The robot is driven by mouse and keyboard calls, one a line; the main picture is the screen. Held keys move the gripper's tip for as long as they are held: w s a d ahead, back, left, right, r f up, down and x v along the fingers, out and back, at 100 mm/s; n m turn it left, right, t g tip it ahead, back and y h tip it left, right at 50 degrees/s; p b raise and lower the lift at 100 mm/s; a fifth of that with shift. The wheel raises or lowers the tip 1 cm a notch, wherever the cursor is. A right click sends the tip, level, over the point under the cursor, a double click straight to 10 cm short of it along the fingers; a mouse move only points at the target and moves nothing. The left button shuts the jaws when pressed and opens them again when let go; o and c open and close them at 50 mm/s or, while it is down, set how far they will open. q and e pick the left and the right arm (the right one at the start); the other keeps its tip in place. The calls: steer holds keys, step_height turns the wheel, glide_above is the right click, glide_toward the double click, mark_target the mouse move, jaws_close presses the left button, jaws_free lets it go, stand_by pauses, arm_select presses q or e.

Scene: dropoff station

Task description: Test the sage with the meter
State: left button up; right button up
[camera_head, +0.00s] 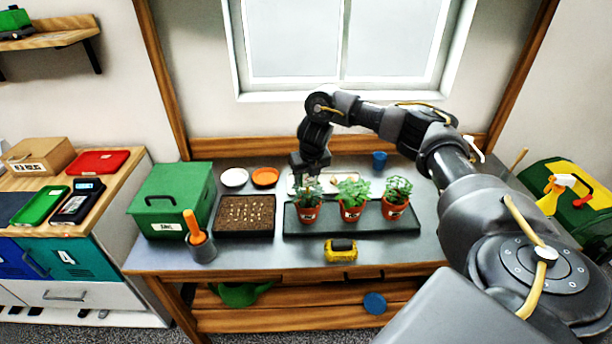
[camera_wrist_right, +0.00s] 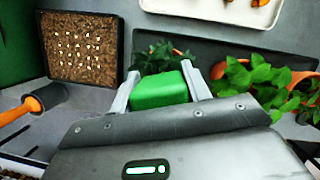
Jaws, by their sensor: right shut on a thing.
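My right gripper (camera_head: 310,168) is above the left one of three potted herbs. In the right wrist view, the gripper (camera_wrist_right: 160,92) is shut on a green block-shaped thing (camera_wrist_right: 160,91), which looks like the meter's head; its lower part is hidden. The left plant (camera_head: 307,212), middle plant (camera_head: 351,214) and right plant (camera_head: 396,211) stand upright in terracotta pots on a dark tray (camera_head: 325,229). The pot labels are too small to read, so I cannot tell which is the sage. Whether the meter touches soil is hidden. My left gripper is out of view.
A soil-filled seed tray (camera_head: 245,230), a grey cup with an orange-handled tool (camera_head: 195,230) and a green box (camera_head: 172,200) stand left. A yellow-black object (camera_head: 340,250) lies in front of the dark tray. A blue cup (camera_head: 379,160) stands behind. The front right of the bench is clear.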

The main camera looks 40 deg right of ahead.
steer(key=shift+f+b, duration=0.35)
steer(key=shift+f, duration=0.35)
stand_by(0.7)
steer(key=shift+f, duration=0.45)
stand_by(2.1)
steer(key=shift+r+p, duration=2.85)
steer(key=shift+r, duration=0.7)
steer(key=shift+a+f, duration=0.1)
